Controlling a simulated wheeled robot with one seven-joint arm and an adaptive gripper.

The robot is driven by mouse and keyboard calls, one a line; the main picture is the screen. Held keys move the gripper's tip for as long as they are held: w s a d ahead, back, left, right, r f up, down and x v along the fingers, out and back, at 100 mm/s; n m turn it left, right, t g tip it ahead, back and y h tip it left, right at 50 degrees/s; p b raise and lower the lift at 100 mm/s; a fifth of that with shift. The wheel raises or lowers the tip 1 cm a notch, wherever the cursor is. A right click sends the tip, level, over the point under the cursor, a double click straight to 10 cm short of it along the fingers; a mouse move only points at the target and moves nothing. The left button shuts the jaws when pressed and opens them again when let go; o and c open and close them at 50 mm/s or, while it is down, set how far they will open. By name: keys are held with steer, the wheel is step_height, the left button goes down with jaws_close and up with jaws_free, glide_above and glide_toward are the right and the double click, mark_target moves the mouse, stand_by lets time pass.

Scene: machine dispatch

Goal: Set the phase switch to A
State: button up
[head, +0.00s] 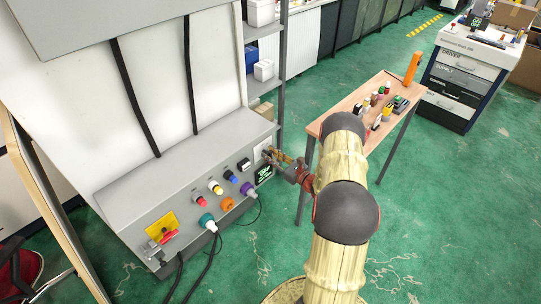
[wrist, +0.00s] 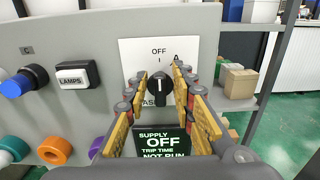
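The phase switch is a black rotary knob (wrist: 159,86) on a white plate (wrist: 130,50) at the right end of the grey panel. Its white pointer line stands upright, towards OFF at the top. An A shows at the plate's upper right, partly behind a finger; the lettering below the knob is partly hidden. My gripper (wrist: 157,82) is open, with one yellow finger at each side of the knob and gaps visible between. In the head view my gripper (head: 274,157) is at the panel's right end and hides most of the switch.
A green-and-white display (wrist: 165,142) reading SUPPLY OFF sits below the switch. A LAMPS button (wrist: 76,76) and a blue knob (wrist: 17,86) are to the left. A shelf with boxes (wrist: 238,82) stands at the right. A wooden table (head: 350,100) with small parts is behind my arm.

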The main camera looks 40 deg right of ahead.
jaws_close()
steer(key=m+p, duration=0.2)
steer(key=m, duration=0.2)
steer(key=shift+d, duration=0.15)
steer(key=shift+d+f+m+p, duration=0.1)
steer(key=shift+m+p, duration=0.75)
steer(key=shift+m, duration=1.45)
steer(key=shift+o, duration=2)
jaws_free()
